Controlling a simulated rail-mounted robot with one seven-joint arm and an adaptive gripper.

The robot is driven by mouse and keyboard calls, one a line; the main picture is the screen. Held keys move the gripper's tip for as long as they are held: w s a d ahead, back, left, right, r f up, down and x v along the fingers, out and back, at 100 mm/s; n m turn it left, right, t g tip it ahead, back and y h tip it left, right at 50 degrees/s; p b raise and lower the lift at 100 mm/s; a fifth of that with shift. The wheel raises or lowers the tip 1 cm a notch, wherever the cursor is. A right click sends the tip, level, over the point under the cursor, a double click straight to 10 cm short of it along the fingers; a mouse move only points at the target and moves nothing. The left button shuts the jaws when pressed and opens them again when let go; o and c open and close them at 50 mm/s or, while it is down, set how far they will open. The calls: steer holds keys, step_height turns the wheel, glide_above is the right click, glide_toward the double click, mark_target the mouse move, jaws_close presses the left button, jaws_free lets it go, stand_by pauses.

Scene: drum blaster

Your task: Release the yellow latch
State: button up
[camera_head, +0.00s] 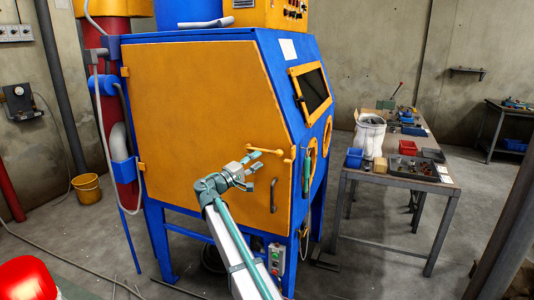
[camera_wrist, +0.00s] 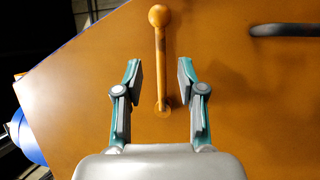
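The yellow latch (camera_head: 265,150) is a bar with a round knob on the orange door (camera_head: 180,110) of the blue cabinet. In the wrist view the latch (camera_wrist: 160,60) runs up the picture, its knob at the top and its round base near the fingertips. My gripper (camera_wrist: 157,80) is open, with one finger on each side of the latch's line and clear gaps to both. Nothing is held. In the head view my gripper (camera_head: 247,167) is in front of the door, just below and left of the latch. The exact distance to the door is hard to tell.
A dark curved door handle (camera_head: 273,195) is below the latch; it also shows in the wrist view (camera_wrist: 285,30). A workbench (camera_head: 390,180) with bins stands at right. A yellow bucket (camera_head: 88,188) is at left.

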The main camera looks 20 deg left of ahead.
mark_target(263, 150)
steer(key=p+x, duration=0.1)
steer(key=x, duration=0.5)
jaws_close()
stand_by(0.3)
